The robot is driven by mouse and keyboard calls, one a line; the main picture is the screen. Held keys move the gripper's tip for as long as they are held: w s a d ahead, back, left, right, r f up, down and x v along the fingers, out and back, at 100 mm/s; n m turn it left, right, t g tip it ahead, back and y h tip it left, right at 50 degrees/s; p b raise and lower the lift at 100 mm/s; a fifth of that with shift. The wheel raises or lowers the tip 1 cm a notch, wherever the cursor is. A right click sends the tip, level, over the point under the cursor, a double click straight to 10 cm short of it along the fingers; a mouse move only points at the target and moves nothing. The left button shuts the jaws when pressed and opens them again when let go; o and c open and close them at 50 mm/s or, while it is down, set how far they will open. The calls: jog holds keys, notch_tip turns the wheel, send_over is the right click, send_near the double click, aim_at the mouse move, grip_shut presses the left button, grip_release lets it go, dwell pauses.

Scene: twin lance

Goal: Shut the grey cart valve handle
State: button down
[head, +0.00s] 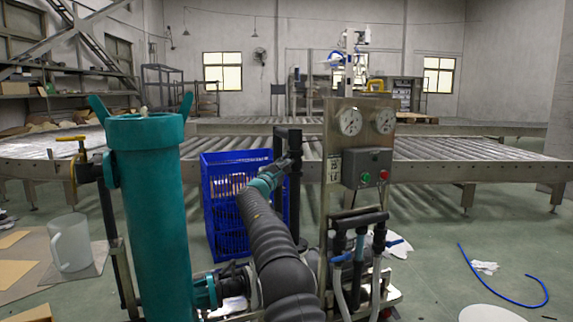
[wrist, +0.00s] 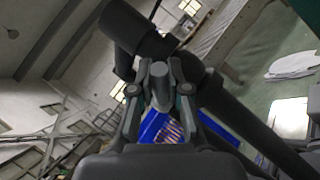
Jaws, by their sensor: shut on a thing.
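My gripper (head: 283,168) reaches forward to the dark vertical pipe of the cart, left of the gauge panel. In the wrist view my gripper (wrist: 160,92) has its two fingers on either side of a grey valve handle (wrist: 160,80) and is shut on it. The handle stands in front of dark grey pipes (wrist: 130,28). In the head view my arm and gripper mostly hide the handle, so its angle to the pipe is hard to tell there.
A gauge panel (head: 346,190) with two dials stands right of my arm. A teal cylinder (head: 150,215) with a yellow-handled valve (head: 72,140) is at the left. A blue crate (head: 222,215) stands behind my arm. A blue hose (head: 505,292) lies on the floor at right.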

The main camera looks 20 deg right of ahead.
jog(key=shift+d, duration=0.15)
jog(key=c, duration=1.1)
grip_release()
jog(key=shift+d, duration=0.1)
jog(key=shift+a, duration=0.2)
jog(key=shift+a, duration=0.1)
jog(key=shift+s+a+f, duration=0.15)
jog(key=shift+a, duration=0.15)
jog(key=v, duration=1.1)
